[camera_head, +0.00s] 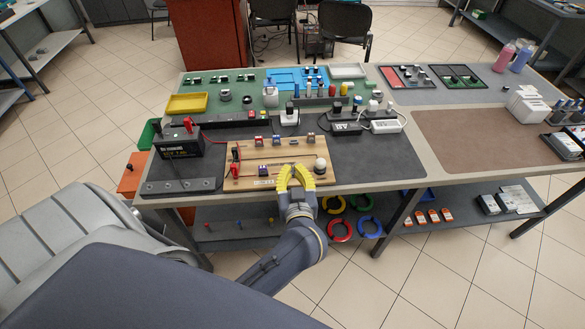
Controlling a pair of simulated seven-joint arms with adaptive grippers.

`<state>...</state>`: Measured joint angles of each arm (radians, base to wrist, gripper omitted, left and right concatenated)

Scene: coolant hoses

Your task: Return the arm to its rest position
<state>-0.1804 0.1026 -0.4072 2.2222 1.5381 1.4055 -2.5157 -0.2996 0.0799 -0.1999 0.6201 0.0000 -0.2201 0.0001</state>
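My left gripper (296,170) has yellow fingers and is over the front edge of a wooden board (240,179) on the table. Its fingers stand apart with a gap between them, and I see nothing held in it. My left arm (290,255) reaches up to it from the bottom of the view, in front of the table edge. My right gripper is not in view.
The board carries small clamps and a white knob (320,165). A black battery (178,142) stands to its left, and a power strip (386,126) lies behind to the right. Coloured rings, one red (340,238), are on the lower shelf. The brown mat (480,145) is mostly clear.

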